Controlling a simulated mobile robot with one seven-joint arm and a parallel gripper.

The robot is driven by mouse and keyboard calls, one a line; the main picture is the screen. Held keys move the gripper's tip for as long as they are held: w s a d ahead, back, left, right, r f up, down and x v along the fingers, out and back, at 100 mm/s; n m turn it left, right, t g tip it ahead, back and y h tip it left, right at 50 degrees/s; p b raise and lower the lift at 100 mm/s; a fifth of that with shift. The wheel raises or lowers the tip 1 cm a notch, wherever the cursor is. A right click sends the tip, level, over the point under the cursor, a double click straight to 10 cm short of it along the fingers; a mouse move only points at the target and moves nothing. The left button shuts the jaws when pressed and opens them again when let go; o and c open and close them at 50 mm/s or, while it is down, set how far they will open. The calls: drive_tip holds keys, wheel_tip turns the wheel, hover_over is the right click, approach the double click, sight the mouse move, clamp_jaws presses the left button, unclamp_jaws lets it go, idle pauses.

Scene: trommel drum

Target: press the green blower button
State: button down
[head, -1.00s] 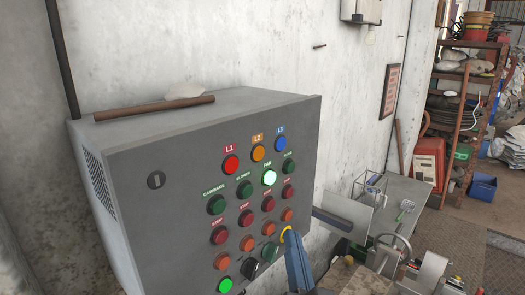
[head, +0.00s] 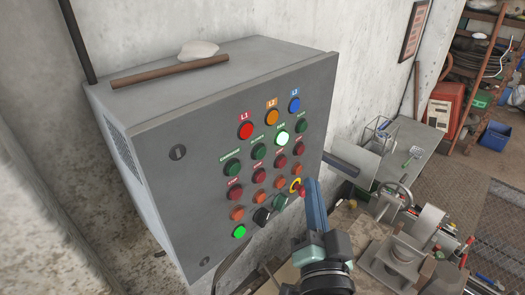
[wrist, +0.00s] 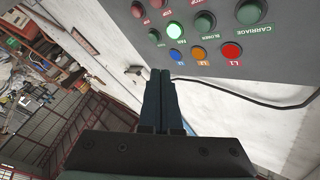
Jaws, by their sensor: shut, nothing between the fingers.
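The green blower button (head: 258,152) is the dark green, unlit one labelled BLOWER on the grey control cabinet (head: 165,190). It sits between the carriage button (head: 232,168) and the brightly lit fan button (head: 283,138). In the wrist view the blower button (wrist: 204,21) is at the top, seen upside down, clear of the fingers. My gripper (head: 311,182) is shut and empty, with blue fingers at the panel's lower right edge, right of and below the blower button and apart from it. In the wrist view the closed fingertips (wrist: 160,72) point towards the panel's edge.
Red, orange and blue lamps L1 (head: 246,131), L2 (head: 272,116) and L3 (head: 294,104) top the panel. A red emergency stop with yellow ring (head: 297,187) is close beside my fingers in the head view. A cluttered workbench (head: 408,150) stands to the right. A pipe (head: 170,72) lies on the cabinet.

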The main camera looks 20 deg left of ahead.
sight(267, 151)
drive_tip(key=w+a+p, duration=0.3)
drive_tip(key=a+p, duration=0.1)
drive_tip(key=a, duration=0.4)
drive_tip(key=shift+w, duration=0.15)
drive_tip(key=shift+a+p, duration=0.1)
drive_tip(key=shift+p, duration=0.2)
idle(1.7)
drive_tip(key=shift+w+a, duration=0.15)
drive_tip(key=shift+a, duration=0.2)
drive_tip(key=shift+w+a+p, duration=0.15)
drive_tip(key=shift+a+p, duration=0.2)
drive_tip(key=shift+a, duration=0.05)
idle(0.6)
drive_tip(key=shift+d, duration=0.15)
drive_tip(key=shift+s+d+b, duration=0.35)
drive_tip(key=shift+d+b, duration=0.3)
